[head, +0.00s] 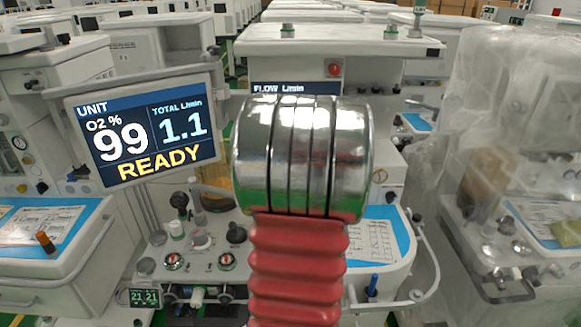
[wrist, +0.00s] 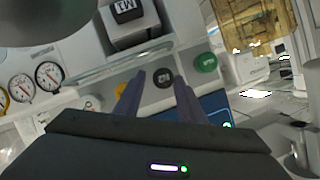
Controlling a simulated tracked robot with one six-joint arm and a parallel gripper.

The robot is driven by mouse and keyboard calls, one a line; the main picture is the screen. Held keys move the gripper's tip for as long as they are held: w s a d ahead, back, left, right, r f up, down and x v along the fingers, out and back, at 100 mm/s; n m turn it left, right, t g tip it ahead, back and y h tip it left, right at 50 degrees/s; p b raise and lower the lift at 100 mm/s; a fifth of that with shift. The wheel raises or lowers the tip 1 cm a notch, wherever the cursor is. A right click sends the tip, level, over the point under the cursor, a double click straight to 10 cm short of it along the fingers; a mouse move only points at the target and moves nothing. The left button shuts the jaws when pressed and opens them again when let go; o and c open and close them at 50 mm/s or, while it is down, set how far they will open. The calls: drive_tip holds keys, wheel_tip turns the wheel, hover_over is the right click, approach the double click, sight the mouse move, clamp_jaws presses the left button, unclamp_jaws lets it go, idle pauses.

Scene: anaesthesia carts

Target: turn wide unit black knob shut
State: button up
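In the wrist view a round black knob (wrist: 163,78) sits on a pale panel, between a yellow knob (wrist: 92,103) and a green knob (wrist: 205,62). My gripper (wrist: 160,82) is open, its two dark fingers pointing at the panel. The black knob shows in the gap between the fingertips; I cannot tell whether the tips reach beside it or stop short. In the head view the unit's screen (head: 145,132) reads O2 99 %, total 1.1 and READY. The middle of that view is blocked, and I cannot make out my gripper or the black knob there.
In the head view a plastic-covered cart (head: 500,110) stands at right and another cart (head: 60,265) at left. A blue-topped work surface (head: 395,215) sticks out.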

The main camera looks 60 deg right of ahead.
drive_tip(key=shift+o, duration=0.5)
drive_tip(key=shift+a, duration=0.1)
drive_tip(key=shift+v, duration=6.8)
drive_tip(key=shift+f, duration=0.1)
drive_tip(key=shift+w, duration=0.1)
